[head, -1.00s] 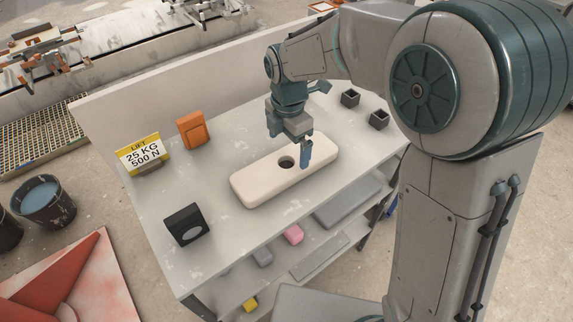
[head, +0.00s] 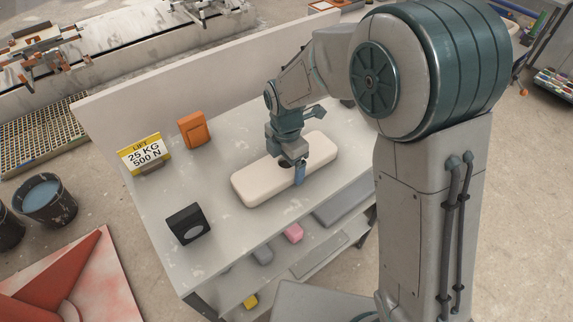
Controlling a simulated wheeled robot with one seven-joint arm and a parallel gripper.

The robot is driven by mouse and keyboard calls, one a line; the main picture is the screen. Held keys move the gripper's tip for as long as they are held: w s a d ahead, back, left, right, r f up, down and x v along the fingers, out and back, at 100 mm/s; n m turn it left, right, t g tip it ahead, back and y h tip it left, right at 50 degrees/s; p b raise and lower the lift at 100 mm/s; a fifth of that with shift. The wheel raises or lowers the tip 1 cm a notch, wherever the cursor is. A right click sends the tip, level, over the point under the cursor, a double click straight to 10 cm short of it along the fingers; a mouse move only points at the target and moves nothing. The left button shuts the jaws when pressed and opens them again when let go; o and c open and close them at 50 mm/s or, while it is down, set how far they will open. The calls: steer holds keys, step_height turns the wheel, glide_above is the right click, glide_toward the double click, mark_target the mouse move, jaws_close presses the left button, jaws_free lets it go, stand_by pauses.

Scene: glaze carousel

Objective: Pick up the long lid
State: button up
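The long lid (head: 256,187) is a cream, rounded, elongated block with a dark hole near its middle. It lies flat on the grey bench top in the head view. My gripper (head: 296,170) points down over the middle of the lid and partly covers the hole. One blue finger shows at the lid's near long side. The other finger is hidden, so I cannot tell whether the fingers press on the lid.
On the bench (head: 222,262) stand a black box with a round grey face (head: 187,226), an orange block (head: 194,130) and a yellow load sign (head: 140,154). A low wall (head: 215,70) runs behind. A shelf below holds a pink block (head: 293,233) and other pieces.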

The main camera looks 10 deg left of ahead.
steer(key=shift+c, duration=1.4)
steer(key=shift+r, duration=0.1)
